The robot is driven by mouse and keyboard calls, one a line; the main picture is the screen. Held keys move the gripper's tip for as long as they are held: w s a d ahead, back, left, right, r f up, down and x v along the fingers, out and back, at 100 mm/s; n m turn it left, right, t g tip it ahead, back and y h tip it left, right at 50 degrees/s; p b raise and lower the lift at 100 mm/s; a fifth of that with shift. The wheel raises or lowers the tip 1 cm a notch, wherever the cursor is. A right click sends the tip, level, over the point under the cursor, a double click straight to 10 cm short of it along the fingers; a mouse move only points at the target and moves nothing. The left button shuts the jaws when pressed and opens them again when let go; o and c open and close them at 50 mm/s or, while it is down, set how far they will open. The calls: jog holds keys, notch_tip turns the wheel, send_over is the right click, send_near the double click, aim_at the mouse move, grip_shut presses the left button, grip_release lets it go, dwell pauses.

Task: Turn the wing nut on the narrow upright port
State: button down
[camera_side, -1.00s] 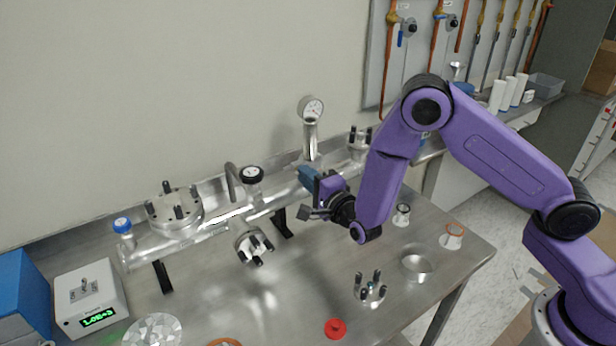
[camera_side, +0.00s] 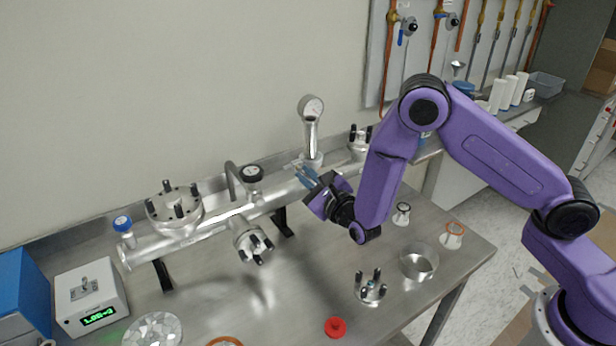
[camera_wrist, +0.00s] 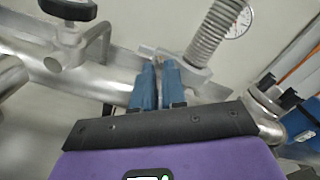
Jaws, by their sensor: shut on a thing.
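The narrow upright port (camera_side: 311,137) rises from the silver pipe and carries a round gauge (camera_side: 312,107). In the wrist view the port shows as a ribbed metal neck (camera_wrist: 210,32), with a clamp (camera_wrist: 192,73) around its foot. In the wrist view the blue fingers of my gripper (camera_wrist: 158,68) are close together, shut on the wing nut (camera_wrist: 148,51). The fingers hide most of the nut, so its exact angle cannot be told.
A black-knobbed valve (camera_side: 252,174) and a bent handle stand left of the port. Loose fittings, a metal cup (camera_side: 418,262) and a red cap (camera_side: 336,327) lie on the bench, whose front middle is mostly clear.

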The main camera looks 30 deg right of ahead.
jog(key=m, duration=0.5)
jog(key=shift+a, duration=0.1)
jog(key=shift+m, duration=0.4)
jog(key=c, duration=1.5)
grip_release()
jog(key=s, duration=1.7)
jog(key=shift+s, duration=0.2)
